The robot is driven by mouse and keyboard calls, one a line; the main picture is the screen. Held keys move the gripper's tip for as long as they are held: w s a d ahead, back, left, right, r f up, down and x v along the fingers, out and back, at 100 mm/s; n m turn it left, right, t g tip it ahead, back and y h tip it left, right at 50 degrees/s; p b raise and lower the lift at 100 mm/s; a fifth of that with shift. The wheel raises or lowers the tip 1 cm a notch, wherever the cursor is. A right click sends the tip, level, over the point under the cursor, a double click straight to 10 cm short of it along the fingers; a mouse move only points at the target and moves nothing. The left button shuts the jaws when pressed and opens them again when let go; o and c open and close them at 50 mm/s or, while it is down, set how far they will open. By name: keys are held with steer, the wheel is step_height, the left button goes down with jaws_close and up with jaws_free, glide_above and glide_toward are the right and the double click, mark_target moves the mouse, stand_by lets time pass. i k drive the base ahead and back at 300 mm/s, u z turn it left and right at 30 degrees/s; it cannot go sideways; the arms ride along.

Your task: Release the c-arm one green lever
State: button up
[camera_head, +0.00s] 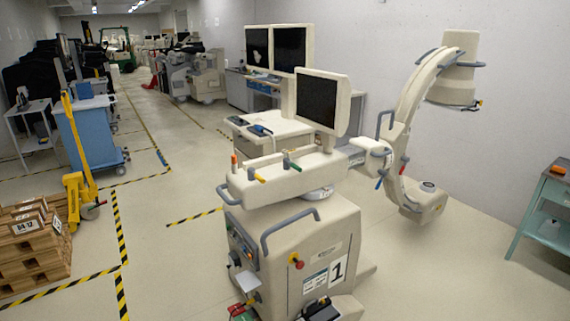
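C-arm one is the beige mobile machine in the middle, with a label reading 1 (337,272) on its base. A green lever (291,163) sticks out on top of its horizontal arm housing (275,186), below the monitor. A yellow lever (257,177) and an orange-red lever (234,161) are on the same housing, to the left. A blue lever (380,180) and a red lever (404,159) are by the joint of the large C-shaped arm (418,88). Whether the green lever is locked or loose I cannot tell. My gripper is not in view.
A monitor (318,102) stands behind the green lever. A grey handle (290,225) rises from the base. A teal cart (546,208) is at the right edge, a yellow pallet jack (80,170) and wooden pallets (32,255) at the left. Floor left of the machine (165,260) is clear.

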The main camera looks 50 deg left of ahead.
mark_target(287, 164)
steer(key=u, duration=1.15)
steer(key=k, duration=0.45)
steer(key=u, duration=0.7)
steer(key=i, duration=0.5)
steer(key=u, duration=0.05)
